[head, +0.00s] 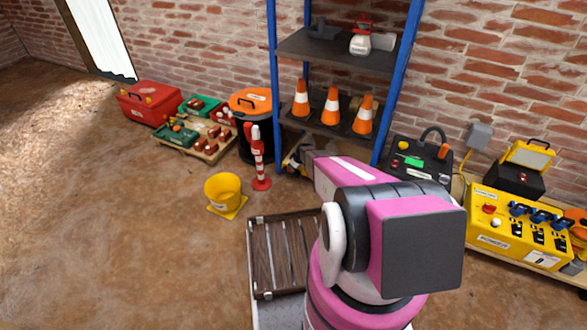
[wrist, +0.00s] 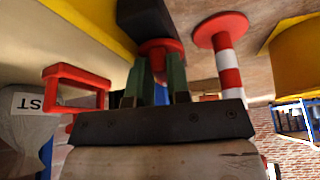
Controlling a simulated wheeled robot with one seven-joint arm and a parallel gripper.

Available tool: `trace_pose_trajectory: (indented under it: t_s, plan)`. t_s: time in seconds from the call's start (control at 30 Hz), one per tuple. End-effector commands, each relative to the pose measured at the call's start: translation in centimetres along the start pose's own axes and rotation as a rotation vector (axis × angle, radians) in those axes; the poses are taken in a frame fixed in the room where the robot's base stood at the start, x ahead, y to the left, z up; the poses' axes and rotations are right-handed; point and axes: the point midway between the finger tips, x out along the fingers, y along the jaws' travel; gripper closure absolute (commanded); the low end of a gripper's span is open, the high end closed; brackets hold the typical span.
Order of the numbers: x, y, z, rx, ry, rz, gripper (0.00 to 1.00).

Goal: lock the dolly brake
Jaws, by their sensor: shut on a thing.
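My gripper (wrist: 159,70) shows in the wrist view with two greenish fingers closed around a red part (wrist: 158,47). This red part sits at the end of a black block (wrist: 146,18) beside a yellow surface (wrist: 85,18). I cannot tell for sure whether it is the dolly brake. In the head view my pink arm hides the fingertips. A yellow and black thing (head: 293,161) shows just left of the arm, by the shelf's foot. A slatted wooden deck (head: 276,254) lies low in front; I cannot tell whether it is a dolly.
A red and white post (head: 257,160) and a yellow bucket (head: 223,188) stand left of the arm. A blue-framed shelf (head: 340,62) with cones stands behind. A yellow control box (head: 515,230) is at right.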

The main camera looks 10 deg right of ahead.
Motion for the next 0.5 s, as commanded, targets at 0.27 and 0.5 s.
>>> trace_pose_trajectory:
  t_s: [0.27,0.5]
  plan:
    - [-0.01,0.17,0.02,-0.071,-0.002,-0.029,1.00]
    - [-0.02,0.17,0.03,-0.084,-0.002,-0.034,1.00]
